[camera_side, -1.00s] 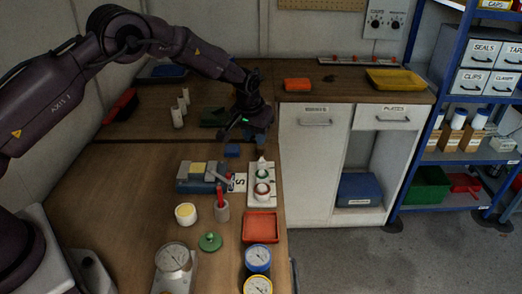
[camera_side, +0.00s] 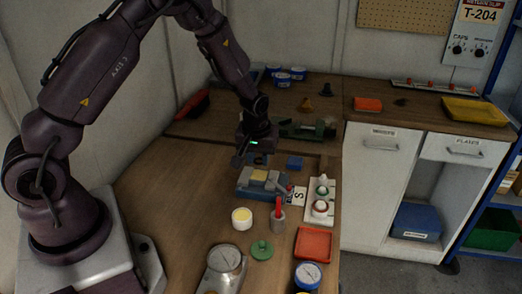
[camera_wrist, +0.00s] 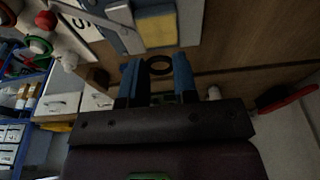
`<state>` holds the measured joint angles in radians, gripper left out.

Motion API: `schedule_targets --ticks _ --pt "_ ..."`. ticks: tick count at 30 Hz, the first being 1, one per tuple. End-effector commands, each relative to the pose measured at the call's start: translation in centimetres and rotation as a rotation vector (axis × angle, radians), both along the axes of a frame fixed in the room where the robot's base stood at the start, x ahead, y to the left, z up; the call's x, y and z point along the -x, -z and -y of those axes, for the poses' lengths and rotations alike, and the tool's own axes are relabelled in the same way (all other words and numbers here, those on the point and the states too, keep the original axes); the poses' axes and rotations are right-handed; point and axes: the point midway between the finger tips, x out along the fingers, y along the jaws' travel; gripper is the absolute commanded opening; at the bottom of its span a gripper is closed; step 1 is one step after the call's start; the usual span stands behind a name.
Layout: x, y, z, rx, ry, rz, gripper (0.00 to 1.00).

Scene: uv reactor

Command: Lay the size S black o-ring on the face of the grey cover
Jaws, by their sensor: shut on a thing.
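A black o-ring (camera_wrist: 160,66) is held between the blue fingertips of my gripper (camera_wrist: 158,78) in the wrist view. In the side view my gripper (camera_side: 252,160) hangs just behind a blue-and-grey vise-like fixture (camera_side: 262,185); the o-ring is too small to make out clearly there. The fixture carries a pale yellow block (camera_side: 259,175), which shows in the wrist view (camera_wrist: 156,26) beyond the o-ring, apart from it. Grey surfaces (camera_wrist: 130,38) lie beside the yellow block; I cannot tell which is the grey cover. A white card marked S (camera_side: 298,196) lies right of the fixture.
A white tray (camera_side: 311,214) with posts and red and green rings stands right of the fixture. A blue block (camera_side: 295,162) sits behind it. Wood at left is clear.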

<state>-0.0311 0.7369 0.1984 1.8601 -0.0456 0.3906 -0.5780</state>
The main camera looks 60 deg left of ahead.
Motion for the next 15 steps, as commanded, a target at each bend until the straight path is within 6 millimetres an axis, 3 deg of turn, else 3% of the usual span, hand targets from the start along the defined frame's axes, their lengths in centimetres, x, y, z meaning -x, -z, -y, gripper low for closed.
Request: schedule_targets --ticks 15 --pt "0.0 3.6 0.0 0.0 0.0 0.0 0.06"
